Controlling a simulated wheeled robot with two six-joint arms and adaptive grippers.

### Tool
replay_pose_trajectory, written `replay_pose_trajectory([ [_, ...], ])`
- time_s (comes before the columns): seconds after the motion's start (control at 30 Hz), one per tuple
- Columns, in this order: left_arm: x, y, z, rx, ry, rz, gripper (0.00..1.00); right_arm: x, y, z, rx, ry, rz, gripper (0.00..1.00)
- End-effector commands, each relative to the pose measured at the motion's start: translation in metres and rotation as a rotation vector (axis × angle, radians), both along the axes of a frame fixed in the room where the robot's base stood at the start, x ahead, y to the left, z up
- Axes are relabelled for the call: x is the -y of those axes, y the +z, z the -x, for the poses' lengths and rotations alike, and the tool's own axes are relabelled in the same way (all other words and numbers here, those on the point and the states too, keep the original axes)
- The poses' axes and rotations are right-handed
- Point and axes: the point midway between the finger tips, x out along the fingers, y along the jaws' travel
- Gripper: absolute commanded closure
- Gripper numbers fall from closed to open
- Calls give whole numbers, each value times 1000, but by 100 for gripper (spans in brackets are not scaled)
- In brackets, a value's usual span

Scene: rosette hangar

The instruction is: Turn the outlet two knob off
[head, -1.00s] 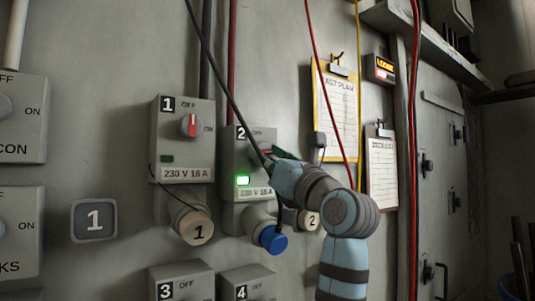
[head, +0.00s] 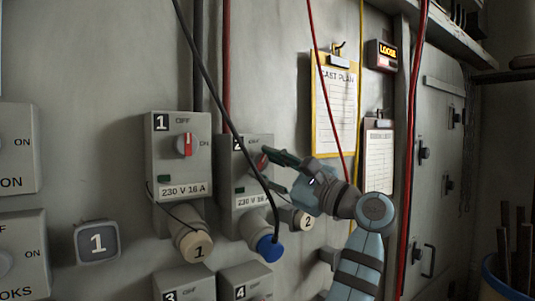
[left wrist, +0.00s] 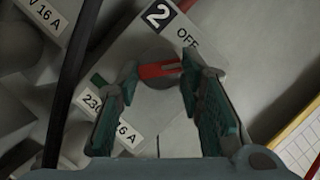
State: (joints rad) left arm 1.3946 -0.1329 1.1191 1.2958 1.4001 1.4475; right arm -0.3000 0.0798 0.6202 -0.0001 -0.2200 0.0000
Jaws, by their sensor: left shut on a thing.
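The outlet two box (head: 228,170) is grey and hangs on the wall right of outlet one. Its red knob (head: 262,160) shows partly behind my fingers. My left gripper (head: 266,167) is shut on this knob, one finger on each side. In the left wrist view the red bar of the knob (left wrist: 160,70) lies between the fingertips, below and left of the OFF label (left wrist: 187,38). The small lamp (head: 240,190) on the box is dark green and unlit. A blue plug (head: 268,248) sits below the box. My right gripper is not in view.
A black cable (head: 215,95) hangs across the box to the blue plug, close to my fingers. Outlet one (head: 180,150) is beside it at left. Clipboards (head: 335,105) and a red cable (head: 330,80) hang at right. Boxes three and four are below.

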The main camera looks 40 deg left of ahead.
Motion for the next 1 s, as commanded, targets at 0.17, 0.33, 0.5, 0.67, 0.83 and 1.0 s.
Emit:
replay_pose_trajectory([
  [0.17, 1, 4, -1, 156, 0, 46, 94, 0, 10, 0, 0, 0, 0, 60],
  [0.33, 1, 4, -2, 303, 0, 90, 94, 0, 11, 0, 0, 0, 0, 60],
  [0.5, 1, 5, -3, 425, -1, 126, 94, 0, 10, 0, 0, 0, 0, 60],
  [0.67, 1, 6, -3, 511, -2, 150, 94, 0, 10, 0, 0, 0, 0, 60],
  [0.83, 1, 6, -3, 565, -2, 168, 94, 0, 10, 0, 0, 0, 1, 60],
  [1.0, 1, 7, -3, 588, -2, 174, 94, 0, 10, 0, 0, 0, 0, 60],
])
